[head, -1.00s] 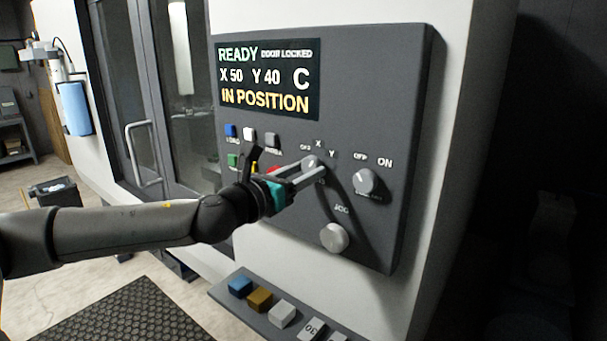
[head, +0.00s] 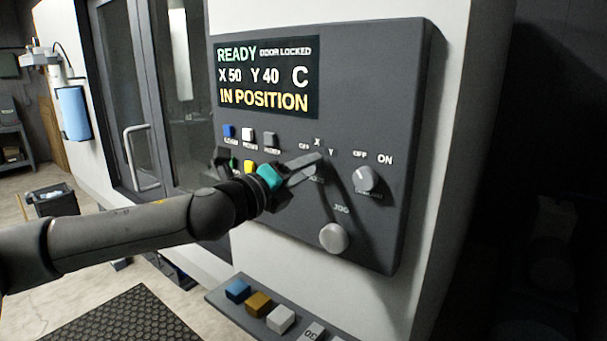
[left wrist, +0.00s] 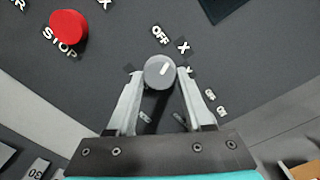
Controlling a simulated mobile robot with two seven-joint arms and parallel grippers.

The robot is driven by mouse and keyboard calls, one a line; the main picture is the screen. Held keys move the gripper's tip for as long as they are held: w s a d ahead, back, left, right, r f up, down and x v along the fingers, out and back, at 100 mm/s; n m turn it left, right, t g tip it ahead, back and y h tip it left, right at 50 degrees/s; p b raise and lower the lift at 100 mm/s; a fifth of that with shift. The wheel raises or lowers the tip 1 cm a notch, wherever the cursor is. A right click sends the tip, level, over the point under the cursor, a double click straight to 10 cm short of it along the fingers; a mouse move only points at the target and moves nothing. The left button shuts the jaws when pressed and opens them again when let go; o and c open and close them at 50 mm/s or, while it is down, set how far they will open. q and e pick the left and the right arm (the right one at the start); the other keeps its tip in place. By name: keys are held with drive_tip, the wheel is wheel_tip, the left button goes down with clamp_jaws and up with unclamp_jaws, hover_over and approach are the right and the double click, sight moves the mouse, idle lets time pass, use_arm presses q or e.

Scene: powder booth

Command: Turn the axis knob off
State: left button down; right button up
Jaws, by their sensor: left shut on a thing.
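The axis knob (left wrist: 158,75) is a round grey knob with a white pointer mark, on the dark control panel (head: 375,80). In the left wrist view it sits between the two fingers of my left gripper (left wrist: 158,82), which is shut on it. The labels OFF, X and Y stand around it, and the white mark points roughly toward X. In the head view my left gripper (head: 312,166) reaches the panel from the left and hides most of the knob. My right gripper is not in view.
To the right is an OFF/ON knob (head: 366,179), and below a JOG knob (head: 333,238). A red STOP button (left wrist: 69,27) is near the gripper. Several coloured buttons lie left under the display (head: 268,78). A ledge with blocks (head: 258,303) juts out below.

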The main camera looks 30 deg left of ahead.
use_arm(q)
drive_tip(key=n+b, duration=0.1)
drive_tip(key=n, duration=0.4)
drive_tip(key=shift+r+n, duration=0.1)
drive_tip(key=shift+n, duration=0.2)
idle(0.4)
drive_tip(key=shift+c, duration=1.5)
unclamp_jaws()
drive_tip(key=s+a+b, duration=0.1)
drive_tip(key=s+b, duration=1.1)
drive_tip(key=s, duration=0.3)
drive_tip(key=shift+s+b, duration=0.15)
drive_tip(key=shift+b, duration=0.2)
